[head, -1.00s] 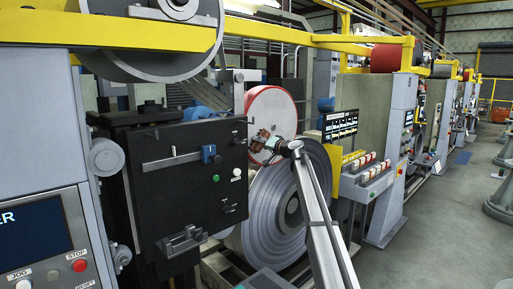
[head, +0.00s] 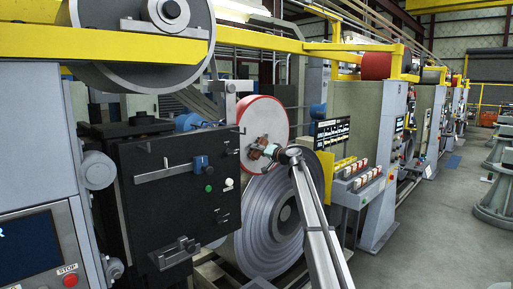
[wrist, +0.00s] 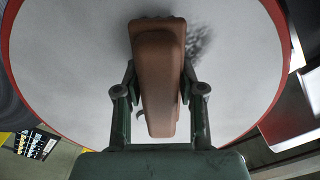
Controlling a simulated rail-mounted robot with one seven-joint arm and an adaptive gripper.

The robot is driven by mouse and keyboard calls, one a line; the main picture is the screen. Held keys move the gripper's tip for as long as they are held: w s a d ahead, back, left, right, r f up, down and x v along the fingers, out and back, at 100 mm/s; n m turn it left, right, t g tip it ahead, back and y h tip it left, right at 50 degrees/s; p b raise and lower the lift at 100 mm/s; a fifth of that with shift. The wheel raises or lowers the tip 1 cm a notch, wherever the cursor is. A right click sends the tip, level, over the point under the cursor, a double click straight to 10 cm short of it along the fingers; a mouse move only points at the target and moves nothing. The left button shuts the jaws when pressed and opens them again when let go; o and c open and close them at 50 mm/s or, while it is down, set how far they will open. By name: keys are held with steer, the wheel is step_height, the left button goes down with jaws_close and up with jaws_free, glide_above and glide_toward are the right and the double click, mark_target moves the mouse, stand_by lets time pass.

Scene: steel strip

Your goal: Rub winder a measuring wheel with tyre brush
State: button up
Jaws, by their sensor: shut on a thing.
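The measuring wheel (head: 262,112) is a pale disc with a red rim, standing behind the dark machine box in the head view. Its pale face (wrist: 75,70) fills most of the wrist view, with a dark speckled smudge right of the brush. The tyre brush (wrist: 158,80) is a brown block with dark bristles at its far end. My gripper (wrist: 160,105) is shut on the brush, one finger on each side. In the head view my gripper (head: 262,151) is in front of the wheel's lower face. I cannot tell whether the bristles touch it.
A large grey steel coil (head: 262,240) stands below the wheel. The dark machine box (head: 155,200) with levers and buttons is to the left. A control desk (head: 357,180) with coloured buttons is to the right. Open floor (head: 435,235) lies farther right.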

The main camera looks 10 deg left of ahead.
steer(key=shift+w+d, duration=0.1)
steer(key=shift+w, duration=0.1)
steer(key=shift+d+r+p, duration=0.1)
steer(key=shift+r+p, duration=0.05)
steer(key=shift+p, duration=0.55)
steer(key=shift+w+d+p, duration=0.1)
steer(key=shift+w+p, duration=0.1)
steer(key=shift+p, duration=0.15)
steer(key=shift+w+d+p, duration=0.2)
steer(key=shift+w+p, duration=0.05)
steer(key=shift+p, duration=0.8)
steer(key=shift+w+d+p, duration=0.25)
steer(key=shift+p, duration=0.75)
steer(key=w+d+p, duration=0.1)
steer(key=p, duration=0.5)
steer(key=shift+f, duration=0.2)
